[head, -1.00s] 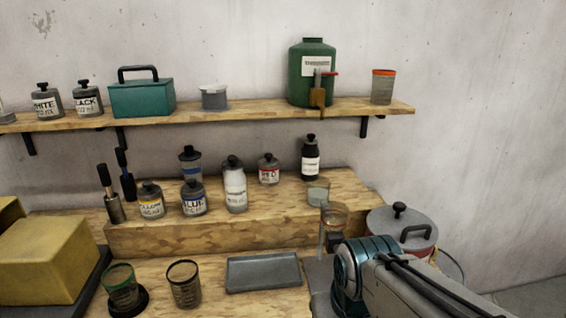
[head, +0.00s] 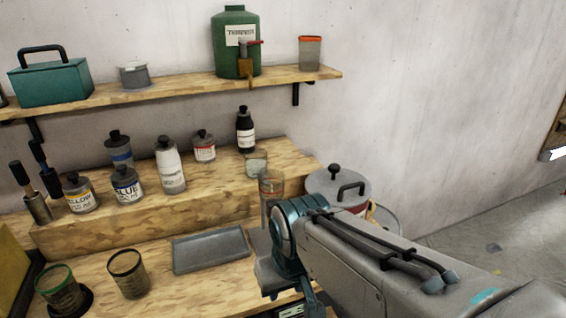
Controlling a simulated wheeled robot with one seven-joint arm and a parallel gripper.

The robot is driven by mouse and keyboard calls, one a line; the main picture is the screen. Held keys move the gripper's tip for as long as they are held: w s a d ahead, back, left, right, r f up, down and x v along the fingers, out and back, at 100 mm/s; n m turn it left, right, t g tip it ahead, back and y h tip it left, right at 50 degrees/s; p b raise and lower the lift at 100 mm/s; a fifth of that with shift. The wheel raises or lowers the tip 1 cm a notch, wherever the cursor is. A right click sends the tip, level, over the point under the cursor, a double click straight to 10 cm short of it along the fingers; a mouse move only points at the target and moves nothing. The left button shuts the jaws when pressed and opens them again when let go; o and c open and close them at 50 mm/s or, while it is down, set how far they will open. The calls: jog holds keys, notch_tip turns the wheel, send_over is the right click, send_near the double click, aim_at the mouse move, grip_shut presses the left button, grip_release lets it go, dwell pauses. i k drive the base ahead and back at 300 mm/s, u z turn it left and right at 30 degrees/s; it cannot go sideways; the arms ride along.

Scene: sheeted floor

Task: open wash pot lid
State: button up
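The wash pot (head: 346,205) is a grey pot at the right end of the workbench, partly hidden behind my arm. Its lid (head: 322,184) sits on top, with a black knob and a dark curved handle standing near it. A red patch shows on the pot's side below the lid. My arm reaches in from the lower right and crosses in front of the pot.
A grey tray (head: 211,250) and two mesh-like cups (head: 128,274) are on the bench. Several labelled bottles (head: 171,170) stand on the raised step. A shelf (head: 170,84) runs above. Open floor (head: 480,235) lies to the right.

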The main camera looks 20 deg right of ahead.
aim_at(339, 179)
jog(key=k, duration=1.05)
jog(key=z, duration=0.8)
jog(key=i, duration=0.75)
jog(key=u, duration=0.1)
